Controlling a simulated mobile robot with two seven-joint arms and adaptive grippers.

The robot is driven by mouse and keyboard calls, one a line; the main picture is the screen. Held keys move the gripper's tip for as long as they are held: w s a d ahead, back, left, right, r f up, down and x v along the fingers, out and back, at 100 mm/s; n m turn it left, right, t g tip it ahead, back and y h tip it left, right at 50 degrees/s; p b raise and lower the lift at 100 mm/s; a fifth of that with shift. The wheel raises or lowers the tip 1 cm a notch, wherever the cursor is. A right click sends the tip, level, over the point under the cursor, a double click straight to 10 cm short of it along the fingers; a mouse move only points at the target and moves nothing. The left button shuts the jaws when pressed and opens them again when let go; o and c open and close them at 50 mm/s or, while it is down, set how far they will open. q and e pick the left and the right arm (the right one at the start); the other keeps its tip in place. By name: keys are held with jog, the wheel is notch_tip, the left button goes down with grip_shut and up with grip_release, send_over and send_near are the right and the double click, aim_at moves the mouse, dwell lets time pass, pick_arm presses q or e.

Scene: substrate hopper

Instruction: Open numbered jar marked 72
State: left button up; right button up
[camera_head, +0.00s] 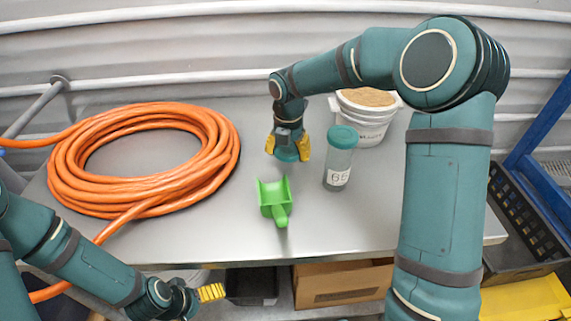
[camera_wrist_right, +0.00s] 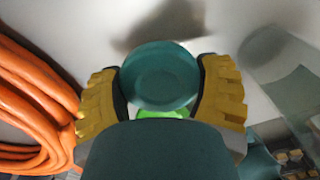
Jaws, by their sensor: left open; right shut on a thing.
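My right gripper (camera_head: 288,148) is shut on a round teal lid (camera_wrist_right: 160,77), above the table behind the green scoop. The wrist view shows the lid's flat top between both yellow fingers; no jar body shows beneath it. A clear jar (camera_head: 340,160) with a teal lid stands upright to the right of this gripper, apart from it; its label reads 65. No label reading 72 is visible. My left gripper (camera_head: 208,293) is open and empty, low in front of the table's front edge.
A green scoop (camera_head: 274,200) lies at the table's middle. A coil of orange hose (camera_head: 70,190) covers the left of the table (camera_head: 340,225). A white bucket (camera_head: 362,132) of brown material stands behind the jar. A black crate (camera_head: 512,215) is right of the table.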

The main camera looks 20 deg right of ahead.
aim_at(288, 149)
jog(key=shift+f+b, duration=0.55)
jog(key=shift+f, duration=1.7)
jog(key=shift+f, duration=0.1)
jog(key=o, duration=1.3)
notch_tip(288, 149, up, 7)
jog(key=shift+f+p, duration=0.1)
jog(key=shift+p, duration=0.85)
jog(key=shift+r, duration=0.45)
